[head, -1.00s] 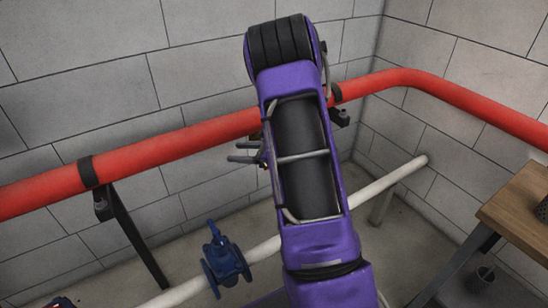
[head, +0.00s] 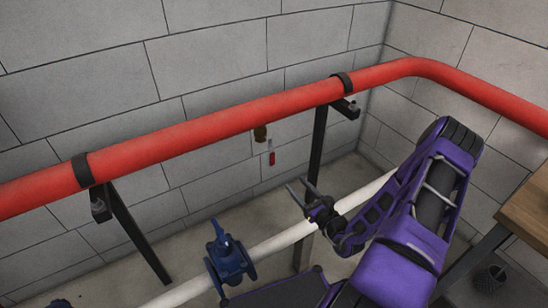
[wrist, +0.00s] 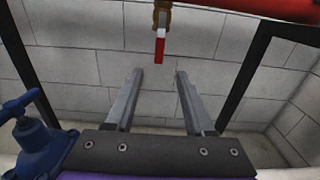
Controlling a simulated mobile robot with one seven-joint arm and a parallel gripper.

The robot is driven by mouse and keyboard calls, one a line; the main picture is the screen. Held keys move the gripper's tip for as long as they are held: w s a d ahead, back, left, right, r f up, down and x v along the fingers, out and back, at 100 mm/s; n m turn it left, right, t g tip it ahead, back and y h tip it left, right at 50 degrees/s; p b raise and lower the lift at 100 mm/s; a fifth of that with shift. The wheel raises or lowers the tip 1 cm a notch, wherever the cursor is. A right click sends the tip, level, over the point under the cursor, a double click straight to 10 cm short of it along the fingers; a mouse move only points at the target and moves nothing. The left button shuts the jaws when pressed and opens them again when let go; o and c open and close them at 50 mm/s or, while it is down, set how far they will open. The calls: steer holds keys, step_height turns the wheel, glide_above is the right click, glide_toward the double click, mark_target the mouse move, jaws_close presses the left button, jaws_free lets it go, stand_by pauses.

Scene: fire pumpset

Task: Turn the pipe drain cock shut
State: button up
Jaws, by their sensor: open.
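The pipe drain cock is a small brass fitting (head: 260,134) under the red pipe (head: 225,127), with a red lever (head: 271,157) hanging straight down beside it. In the wrist view the brass body (wrist: 163,14) is at the top centre and the red lever (wrist: 160,48) points down, just above the gap between my fingertips. My gripper (head: 297,189) is open and empty, below and to the right of the lever in the head view. Both fingers (wrist: 159,72) show apart in the wrist view, not touching the lever.
A white pipe (head: 285,238) with a blue valve (head: 228,258) runs low in front of the wall. Black bracket posts (head: 317,150) hold the red pipe. A wooden table (head: 527,205) stands at the right. The space around the lever looks clear.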

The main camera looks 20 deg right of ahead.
mark_target(273, 159)
steer(key=w+a, duration=0.1)
steer(key=w, duration=0.4)
steer(key=w+a+b, duration=0.1)
steer(key=w, duration=0.4)
steer(key=w+a, duration=0.1)
steer(key=w, duration=0.4)
steer(key=shift+w+b, duration=0.25)
steer(key=shift+b, duration=0.05)
jaws_close()
stand_by(0.6)
